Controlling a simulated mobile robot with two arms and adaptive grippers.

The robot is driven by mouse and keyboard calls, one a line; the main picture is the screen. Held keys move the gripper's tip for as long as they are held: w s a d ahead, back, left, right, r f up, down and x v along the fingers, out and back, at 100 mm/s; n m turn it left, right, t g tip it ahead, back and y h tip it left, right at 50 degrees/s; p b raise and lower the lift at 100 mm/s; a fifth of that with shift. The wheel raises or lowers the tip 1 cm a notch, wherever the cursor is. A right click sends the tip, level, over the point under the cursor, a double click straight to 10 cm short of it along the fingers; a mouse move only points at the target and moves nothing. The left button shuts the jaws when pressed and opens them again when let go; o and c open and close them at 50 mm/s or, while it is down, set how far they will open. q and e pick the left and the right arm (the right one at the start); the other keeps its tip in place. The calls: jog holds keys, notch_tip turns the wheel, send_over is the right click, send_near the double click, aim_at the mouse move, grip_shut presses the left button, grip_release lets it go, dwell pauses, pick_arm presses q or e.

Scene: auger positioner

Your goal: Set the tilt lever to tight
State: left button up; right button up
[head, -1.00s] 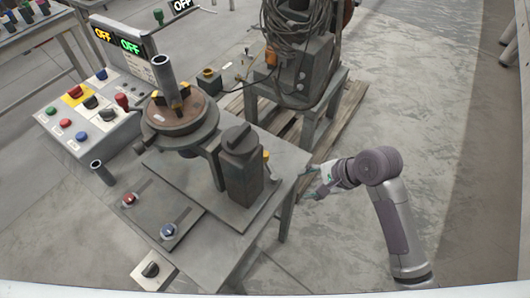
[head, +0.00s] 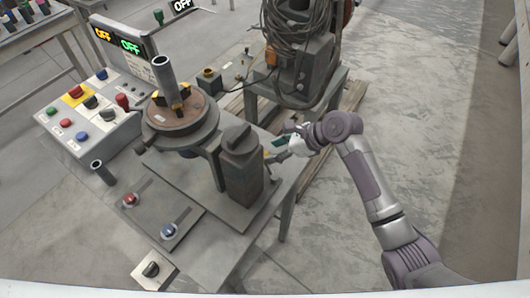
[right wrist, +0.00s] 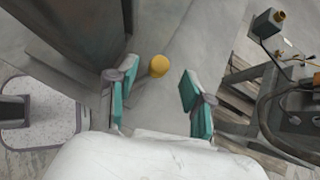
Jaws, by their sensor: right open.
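A round yellow knob (right wrist: 159,65), which looks like the tilt lever's end, shows in the right wrist view beside the tall grey housing (right wrist: 70,30). My right gripper (right wrist: 153,90) is open, with one teal finger pad left of the knob and one right; the knob lies a little beyond the fingertips, apart from both. In the head view the right gripper (head: 277,148) is at the right side of the positioner's grey housing (head: 242,165), where it partly hides the knob. The lever's shaft and any tight marking cannot be made out. My left gripper is not in view.
The positioner's round table (head: 178,118) holds an upright pipe (head: 165,78). A control panel (head: 90,112) with several buttons stands at left. A machine with coiled cable (head: 298,50) stands behind the right gripper. Open floor (head: 415,120) lies to the right.

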aim_at(266, 154)
jog(key=shift+x, duration=2.35)
jog(key=shift+d, duration=0.1)
grip_shut()
